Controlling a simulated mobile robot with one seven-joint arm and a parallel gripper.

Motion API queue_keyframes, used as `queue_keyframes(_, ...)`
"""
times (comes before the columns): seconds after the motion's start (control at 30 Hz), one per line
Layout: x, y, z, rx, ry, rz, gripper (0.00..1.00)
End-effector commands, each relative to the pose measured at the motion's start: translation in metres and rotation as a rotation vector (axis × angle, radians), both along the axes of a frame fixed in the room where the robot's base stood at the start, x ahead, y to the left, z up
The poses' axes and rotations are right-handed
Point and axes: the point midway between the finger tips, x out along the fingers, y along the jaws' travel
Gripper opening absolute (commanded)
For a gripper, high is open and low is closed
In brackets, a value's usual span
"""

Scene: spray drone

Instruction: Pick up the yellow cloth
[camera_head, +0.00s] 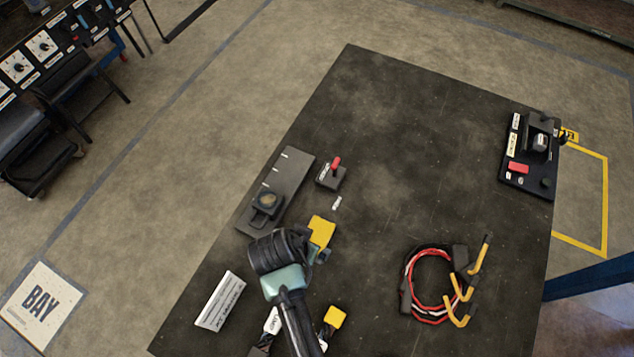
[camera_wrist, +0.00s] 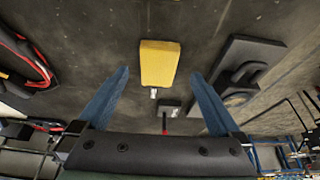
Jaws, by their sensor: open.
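The yellow cloth (camera_head: 322,229) lies flat on the dark table, left of its middle; my gripper partly covers its lower edge in the head view. In the wrist view the cloth (camera_wrist: 159,62) is a yellow rectangle ahead, between the lines of my two blue fingers. My gripper (camera_wrist: 160,75) is open, with nothing between its fingers. In the head view my gripper (camera_head: 323,256) is right by the cloth's near side; I cannot tell whether it touches.
A dark plate with a round part (camera_head: 268,200) and a red-lever box (camera_head: 331,174) are near the cloth. A white sign (camera_head: 220,301) and another yellow item (camera_head: 334,317) are nearer. A red-and-black cable coil (camera_head: 407,281) lies right. The table's upper middle is clear.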

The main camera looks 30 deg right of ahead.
Motion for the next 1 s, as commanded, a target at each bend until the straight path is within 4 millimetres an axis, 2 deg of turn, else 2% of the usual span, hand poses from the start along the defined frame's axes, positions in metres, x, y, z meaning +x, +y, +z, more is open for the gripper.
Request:
queue_keyframes(0.17,0.002,-0.004,-0.011,0.0,0.0,0.0,1.0)
queue_keyframes(0.5,0.012,-0.018,-0.05,0.0,-0.001,0.001,1.0)
queue_keyframes(0.77,0.013,-0.019,-0.053,0.0,-0.002,0.002,1.0)
queue_keyframes(0.83,0.013,-0.019,-0.053,0.0,-0.002,0.002,0.93)
queue_keyframes(1.0,0.012,-0.019,-0.053,0.0,-0.002,0.002,0.62)
